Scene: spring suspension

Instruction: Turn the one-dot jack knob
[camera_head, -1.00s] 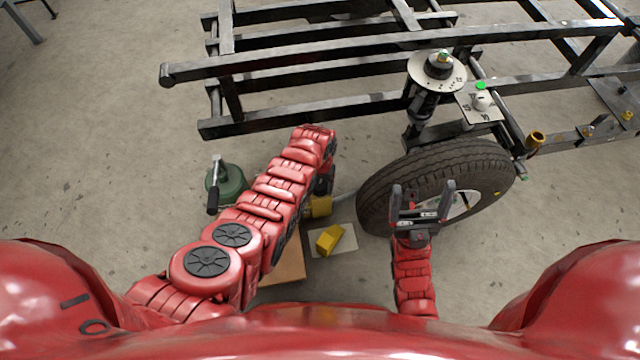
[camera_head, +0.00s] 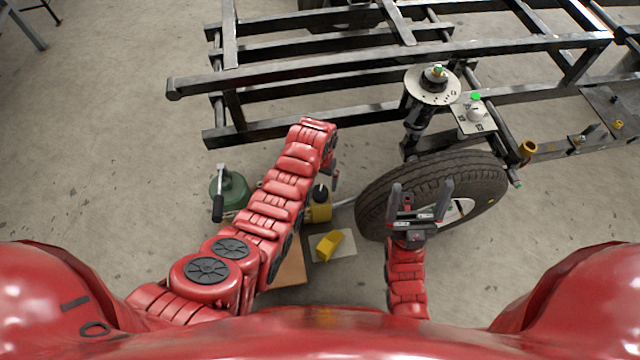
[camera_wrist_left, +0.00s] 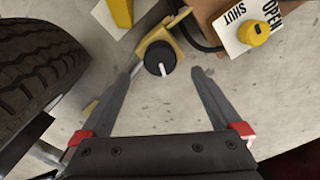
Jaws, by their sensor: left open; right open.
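A yellow jack (camera_head: 319,211) with a round black knob (camera_head: 320,193) stands on the floor left of the tyre. In the left wrist view the black knob (camera_wrist_left: 160,58), with a white pointer bar, lies ahead between the fingertips; I see no dot mark. My left gripper (camera_wrist_left: 168,70) is open, with nothing between its fingers. In the head view it is mostly hidden behind my left forearm, beside the knob. A yellow knob (camera_wrist_left: 254,33) sits on a white plate (camera_wrist_left: 236,48) lettered SHUT and OPEN. My right gripper (camera_head: 421,190) is open and empty in front of the tyre.
The tyre (camera_head: 385,193) stands close right of the jack. A green jack (camera_head: 232,190) with a black-gripped lever is left of my arm. A yellow block (camera_head: 328,246) rests on a pale plate. The dark frame (camera_head: 290,75) and strut (camera_head: 417,130) are behind.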

